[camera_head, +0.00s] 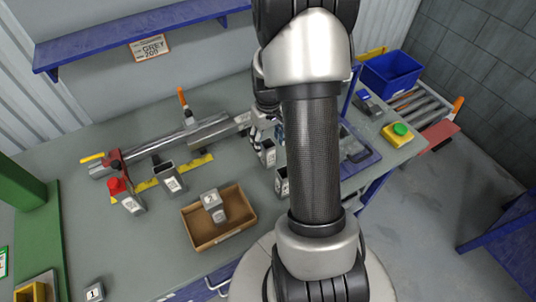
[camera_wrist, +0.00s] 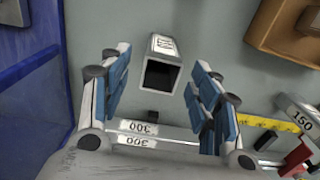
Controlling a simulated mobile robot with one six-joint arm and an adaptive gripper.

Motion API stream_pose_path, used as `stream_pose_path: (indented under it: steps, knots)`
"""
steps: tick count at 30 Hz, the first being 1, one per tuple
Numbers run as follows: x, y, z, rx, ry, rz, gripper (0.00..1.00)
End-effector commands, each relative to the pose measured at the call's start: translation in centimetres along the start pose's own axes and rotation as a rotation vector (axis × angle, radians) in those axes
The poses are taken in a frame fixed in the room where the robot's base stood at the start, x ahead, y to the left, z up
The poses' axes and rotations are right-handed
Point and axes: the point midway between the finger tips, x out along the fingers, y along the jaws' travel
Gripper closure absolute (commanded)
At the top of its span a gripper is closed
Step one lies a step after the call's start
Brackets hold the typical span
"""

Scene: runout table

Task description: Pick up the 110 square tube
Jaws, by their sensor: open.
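My gripper (camera_wrist: 157,82) is open, its blue-padded fingers spread on either side of a short grey square tube (camera_wrist: 165,47) in the wrist view. The tube's dark open end faces the gripper; its white label is too small to read, so I cannot tell if it is the 110. No finger visibly grips it. In the head view my gripper (camera_head: 263,128) is partly hidden behind my arm.
A bar marked 300 (camera_wrist: 150,128) lies across below the tube. A tube marked 150 (camera_wrist: 298,115) is at right. A cardboard box (camera_head: 232,236) holds a tube (camera_head: 213,205). A blue tray (camera_head: 352,170) lies right of the gripper. Bare table lies left of the box.

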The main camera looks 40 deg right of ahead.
Motion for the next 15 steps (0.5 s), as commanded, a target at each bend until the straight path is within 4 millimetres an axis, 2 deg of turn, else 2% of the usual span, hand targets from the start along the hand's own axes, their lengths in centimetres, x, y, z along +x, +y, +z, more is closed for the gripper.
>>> stream_pose_path:
  steps: [1, 5, 12, 15]
  knots:
    - [1.2, -0.2, 0.1, -0.001, -0.003, -0.001, 0.43]
    - [2.7, -0.1, 0.0, 0.0, -0.001, -0.001, 0.43]
    - [2.8, -0.1, 0.0, 0.001, 0.001, 0.0, 0.43]
    - [2.8, -0.1, 0.0, 0.001, 0.001, 0.0, 0.5]
